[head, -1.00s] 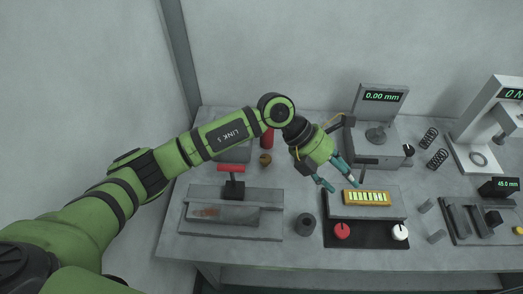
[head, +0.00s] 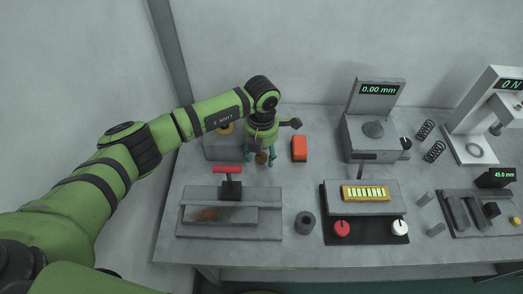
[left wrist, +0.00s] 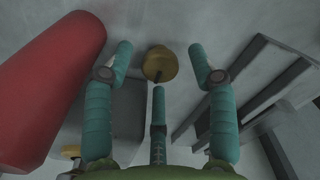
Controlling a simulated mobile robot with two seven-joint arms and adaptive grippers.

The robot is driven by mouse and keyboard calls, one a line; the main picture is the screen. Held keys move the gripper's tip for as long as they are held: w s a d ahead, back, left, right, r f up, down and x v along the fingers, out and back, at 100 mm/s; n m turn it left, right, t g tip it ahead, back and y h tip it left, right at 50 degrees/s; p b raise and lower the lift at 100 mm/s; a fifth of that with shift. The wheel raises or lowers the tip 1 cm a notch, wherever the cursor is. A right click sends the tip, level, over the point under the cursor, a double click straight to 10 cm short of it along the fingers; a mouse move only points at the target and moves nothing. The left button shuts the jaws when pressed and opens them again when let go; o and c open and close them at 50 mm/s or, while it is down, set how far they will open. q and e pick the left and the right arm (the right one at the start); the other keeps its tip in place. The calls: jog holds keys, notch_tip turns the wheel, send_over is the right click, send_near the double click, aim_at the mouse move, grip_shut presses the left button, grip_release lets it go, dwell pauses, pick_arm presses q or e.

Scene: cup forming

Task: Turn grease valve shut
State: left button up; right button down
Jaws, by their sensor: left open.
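A small brass knob (head: 262,158) with a dark stripe, which looks like the grease valve, sits low on the bench behind the red-handled fixture. It also shows in the left wrist view (left wrist: 160,64), at top centre. My left gripper (head: 262,159) points down over it. In the left wrist view its teal fingers (left wrist: 160,70) are spread, one on each side of the knob and a third below it, with gaps visible at the sides. Whether any finger touches the knob cannot be told. My right gripper is not in view.
A large red cylinder (left wrist: 45,85) lies close to the left finger in the wrist view. A grey box (head: 214,147) with a yellow knob stands left of the gripper, an orange block (head: 299,148) right. The red-handled fixture (head: 190,218) is in front.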

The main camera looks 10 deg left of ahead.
pick_arm(q)
jog(key=shift+f, duration=0.15)
jog(key=c, duration=1.2)
jog(key=shift+o, duration=0.2)
